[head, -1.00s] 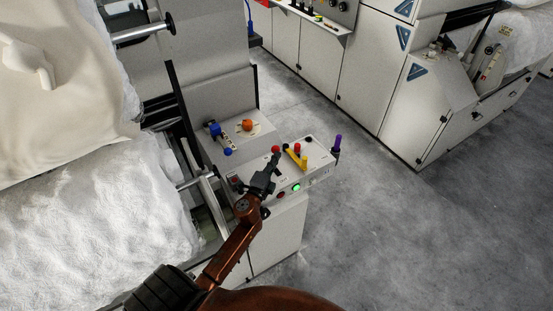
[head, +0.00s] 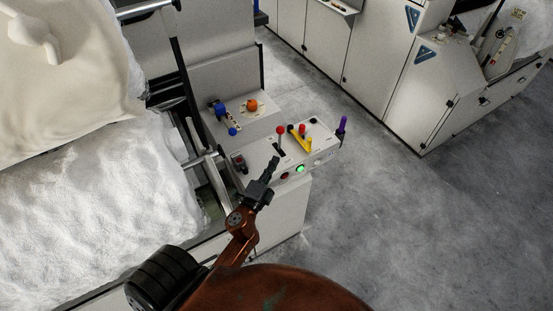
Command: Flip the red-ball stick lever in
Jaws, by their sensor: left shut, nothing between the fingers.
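The red-ball stick lever (head: 280,131) stands on the sloped control panel (head: 262,150) in the middle of the view. Its red ball is at the top of a thin pale stick that rises from a dark slot. My left gripper (head: 275,160) is shut and empty. Its fingertips point at the panel, just below the lever's slot in the picture, and look apart from the ball and stick. Whether the fingertips touch the panel cannot be told. My right gripper is not in view.
On the same panel are a yellow lever (head: 301,138), a lit green button (head: 300,168), a red button (head: 285,176) and a purple-handled lever (head: 343,124). Blue knobs (head: 232,131) and an orange ball (head: 252,104) stand behind. White fibre (head: 90,210) lies left; floor (head: 430,230) is clear right.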

